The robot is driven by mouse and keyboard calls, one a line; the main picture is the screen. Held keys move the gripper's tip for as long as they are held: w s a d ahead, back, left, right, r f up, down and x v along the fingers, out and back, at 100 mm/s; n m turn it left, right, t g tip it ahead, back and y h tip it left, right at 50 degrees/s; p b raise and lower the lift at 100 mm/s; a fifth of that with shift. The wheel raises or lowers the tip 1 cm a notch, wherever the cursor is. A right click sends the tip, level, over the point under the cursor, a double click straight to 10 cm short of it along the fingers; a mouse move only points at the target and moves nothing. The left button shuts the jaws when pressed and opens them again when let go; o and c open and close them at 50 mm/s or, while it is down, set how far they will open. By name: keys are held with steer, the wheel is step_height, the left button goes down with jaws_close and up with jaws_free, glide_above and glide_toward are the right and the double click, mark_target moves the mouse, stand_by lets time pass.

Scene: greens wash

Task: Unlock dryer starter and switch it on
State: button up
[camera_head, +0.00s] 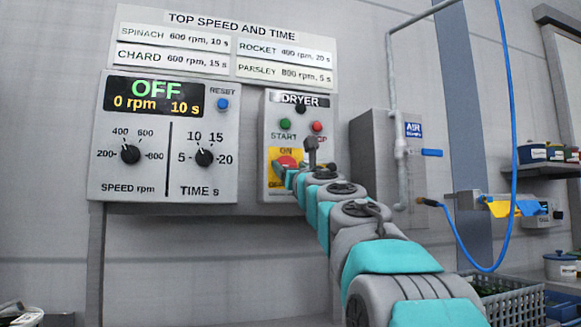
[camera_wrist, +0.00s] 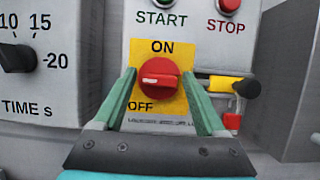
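The dryer starter (camera_head: 268,108) is a grey wall box with a green START button (camera_wrist: 167,4) and a red STOP button (camera_wrist: 229,5). Below them, a red rotary knob (camera_wrist: 160,80) sits on a yellow plate (camera_wrist: 180,52) marked ON at top and OFF at lower left. Its white mark points left. In the head view my arm partly hides the starter.
Left of the starter is a control box (camera_head: 165,185) with speed and time dials; its display (camera_head: 153,97) reads OFF, 0 rpm, 10 s. A grey box (camera_head: 370,150) and an air pipe with a blue-handled valve (camera_head: 431,153) stand right. A blue hose (camera_head: 509,90) hangs farther right.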

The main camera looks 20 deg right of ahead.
jaws_close()
stand_by(0.3)
